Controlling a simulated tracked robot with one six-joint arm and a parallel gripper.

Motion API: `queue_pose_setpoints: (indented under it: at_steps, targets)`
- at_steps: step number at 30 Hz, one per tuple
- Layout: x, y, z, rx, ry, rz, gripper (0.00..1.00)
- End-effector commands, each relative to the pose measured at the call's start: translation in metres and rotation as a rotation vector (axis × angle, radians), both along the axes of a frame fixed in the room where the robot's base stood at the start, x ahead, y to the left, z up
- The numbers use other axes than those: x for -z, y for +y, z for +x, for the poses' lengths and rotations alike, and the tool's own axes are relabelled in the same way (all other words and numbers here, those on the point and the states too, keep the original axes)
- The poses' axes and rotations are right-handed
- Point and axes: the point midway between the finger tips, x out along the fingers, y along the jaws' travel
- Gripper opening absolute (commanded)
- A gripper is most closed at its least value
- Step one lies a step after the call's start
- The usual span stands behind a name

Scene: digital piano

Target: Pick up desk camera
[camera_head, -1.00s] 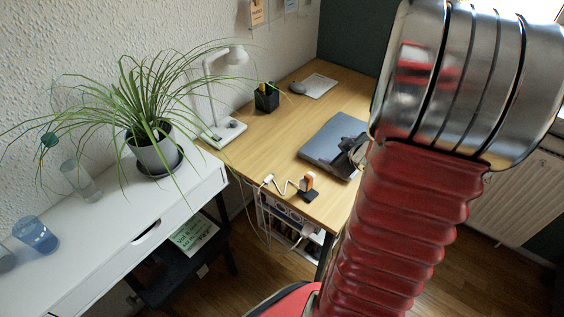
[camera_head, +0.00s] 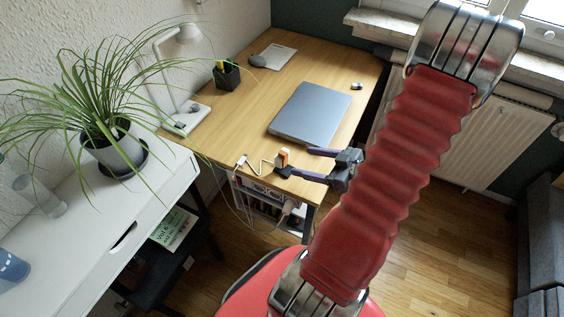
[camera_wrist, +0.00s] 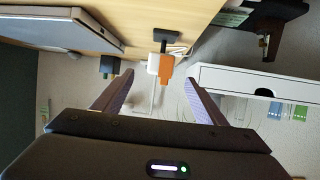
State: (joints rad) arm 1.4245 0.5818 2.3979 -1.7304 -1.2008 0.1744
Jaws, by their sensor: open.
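The desk camera (camera_head: 283,158) is a small orange and white device on a dark stand, near the front edge of the wooden desk. In the wrist view it shows as the orange and white piece (camera_wrist: 161,66) between and beyond my fingertips. My gripper (camera_head: 300,161) is open and empty, just right of the camera, with its two fingers pointing toward it. In the wrist view the open fingers (camera_wrist: 158,79) stand on either side of it. I cannot tell the exact gap between them and the camera.
A closed laptop (camera_head: 311,113) lies on the desk behind my gripper. A white cable (camera_head: 254,165) runs left of the camera. A white side table (camera_head: 80,215) holds a plant.

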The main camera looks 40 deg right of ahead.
Motion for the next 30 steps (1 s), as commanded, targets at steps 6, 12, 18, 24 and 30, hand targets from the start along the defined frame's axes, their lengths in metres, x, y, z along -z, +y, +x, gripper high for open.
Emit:
queue_pose_setpoints:
  at_steps: [6, 12, 18, 24, 30]
  targets:
    - [0.001, 0.002, 0.005, -0.007, 0.001, -0.001, 0.66]
    - [0.009, 0.008, 0.023, -0.010, 0.002, 0.001, 0.66]
    - [0.019, 0.013, 0.045, -0.011, 0.002, 0.001, 0.66]
    - [0.028, 0.019, 0.067, -0.011, 0.002, 0.000, 0.66]
    - [0.033, 0.022, 0.080, -0.009, 0.002, -0.001, 0.66]
